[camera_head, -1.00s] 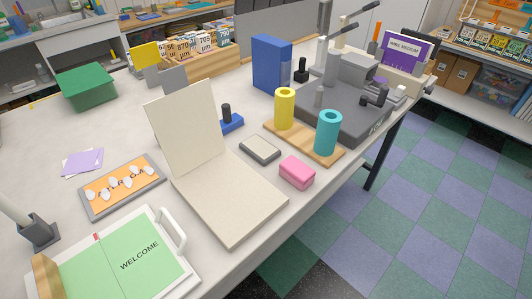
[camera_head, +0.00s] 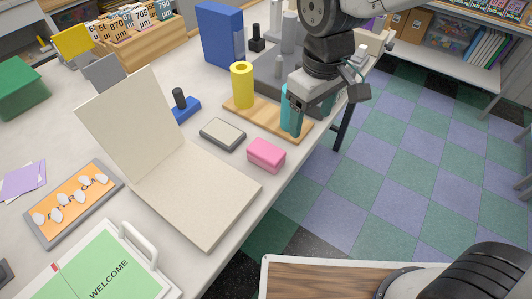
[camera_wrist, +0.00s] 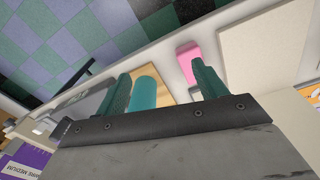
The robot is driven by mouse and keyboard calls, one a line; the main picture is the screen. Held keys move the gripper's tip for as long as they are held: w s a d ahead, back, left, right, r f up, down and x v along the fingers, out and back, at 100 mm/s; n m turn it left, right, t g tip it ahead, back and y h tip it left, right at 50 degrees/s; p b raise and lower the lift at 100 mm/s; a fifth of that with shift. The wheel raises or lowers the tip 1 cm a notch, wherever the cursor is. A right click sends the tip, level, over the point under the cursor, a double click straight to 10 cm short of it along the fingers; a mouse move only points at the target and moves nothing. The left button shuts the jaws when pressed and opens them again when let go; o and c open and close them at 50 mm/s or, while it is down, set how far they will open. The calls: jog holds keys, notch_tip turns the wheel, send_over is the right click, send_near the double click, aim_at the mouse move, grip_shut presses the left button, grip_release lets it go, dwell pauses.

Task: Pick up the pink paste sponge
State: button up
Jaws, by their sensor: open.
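The pink paste sponge (camera_head: 266,154) lies on the table near its front edge, right of the cream folded board. It also shows in the wrist view (camera_wrist: 188,62), beyond the tip of one finger. My gripper (camera_head: 292,103) hangs above the wooden board with the cylinders, up and to the right of the sponge. In the wrist view its two green fingers (camera_wrist: 160,90) are spread apart with nothing gripped. The teal cylinder (camera_wrist: 143,92) shows between them, and I cannot tell its distance from them. The fingers partly cover the teal cylinder in the head view.
A yellow cylinder (camera_head: 242,84) stands on the wooden board (camera_head: 268,119) beside the teal one. A grey-rimmed pad (camera_head: 222,134) lies left of the sponge. The cream folded board (camera_head: 205,200) has an upright panel. A blue box (camera_head: 220,35) stands behind. Open floor borders the table edge.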

aim_at(266, 149)
jog(key=a+f+n, duration=0.1)
jog(key=a+f, duration=0.1)
jog(key=a, duration=0.1)
jog(key=a+f, duration=0.1)
jog(key=a, duration=0.2)
jog(key=a+f+n, duration=0.1)
jog(key=a+f, duration=0.1)
jog(key=a, duration=0.1)
jog(key=shift+s+f+n, duration=0.25)
jog(key=shift+f+n, duration=0.05)
jog(key=f, duration=0.5)
jog(key=w+f, duration=0.1)
jog(key=f, duration=0.1)
jog(key=shift+f, duration=0.35)
jog(key=c, duration=1.1)
